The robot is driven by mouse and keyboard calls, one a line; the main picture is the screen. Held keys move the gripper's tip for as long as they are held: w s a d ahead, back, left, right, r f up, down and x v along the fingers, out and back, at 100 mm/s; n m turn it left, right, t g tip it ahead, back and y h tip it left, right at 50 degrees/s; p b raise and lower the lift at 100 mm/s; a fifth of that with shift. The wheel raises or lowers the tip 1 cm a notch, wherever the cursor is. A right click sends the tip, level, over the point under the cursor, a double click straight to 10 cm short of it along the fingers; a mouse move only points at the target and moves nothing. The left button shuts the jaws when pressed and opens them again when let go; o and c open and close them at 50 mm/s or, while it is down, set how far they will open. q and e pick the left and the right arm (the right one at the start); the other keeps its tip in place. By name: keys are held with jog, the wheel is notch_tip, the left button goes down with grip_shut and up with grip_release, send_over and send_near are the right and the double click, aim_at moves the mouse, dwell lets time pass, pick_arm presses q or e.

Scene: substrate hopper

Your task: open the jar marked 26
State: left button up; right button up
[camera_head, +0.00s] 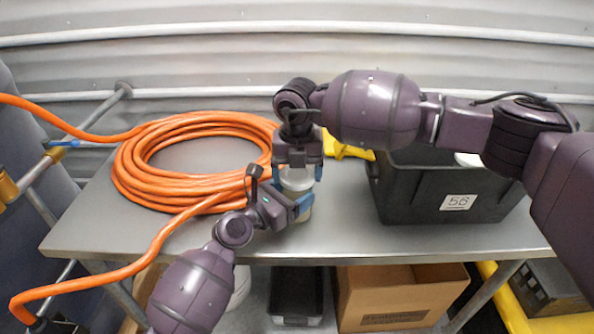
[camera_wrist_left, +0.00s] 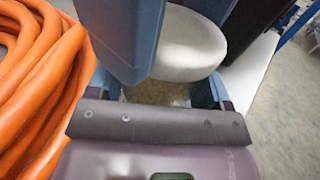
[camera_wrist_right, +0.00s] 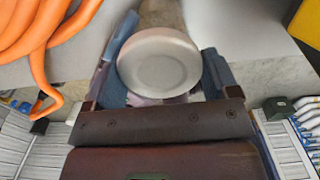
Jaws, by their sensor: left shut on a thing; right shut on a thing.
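A small jar stands on the grey metal table (camera_head: 370,242), beside the orange coil. Its round white lid (camera_head: 297,181) also shows in the left wrist view (camera_wrist_left: 182,48) and from above in the right wrist view (camera_wrist_right: 160,62). My right gripper (camera_head: 297,170) comes down from above, its blue fingers on either side of the lid, shut on it. My left gripper (camera_head: 303,203) reaches in low from the front and is shut on the jar's body, which is mostly hidden by the fingers. The lid sits on top of the body. I cannot read any number on the jar.
An orange hose coil (camera_head: 138,165) lies just left of the jar. A black crate marked 56 (camera_head: 410,205) stands to the right. A yellow object (camera_head: 345,150) lies behind. A cardboard box (camera_head: 400,285) and a black bin (camera_head: 296,295) are below the table.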

jog(key=n, duration=1.4)
jog(key=shift+r+n, duration=0.1)
jog(key=shift+n, duration=0.3)
jog(key=n, duration=0.4)
jog(key=shift+n, duration=0.3)
jog(key=shift+r, duration=0.25)
jog(key=shift+r, duration=0.75)
jog(key=shift+r, duration=0.2)
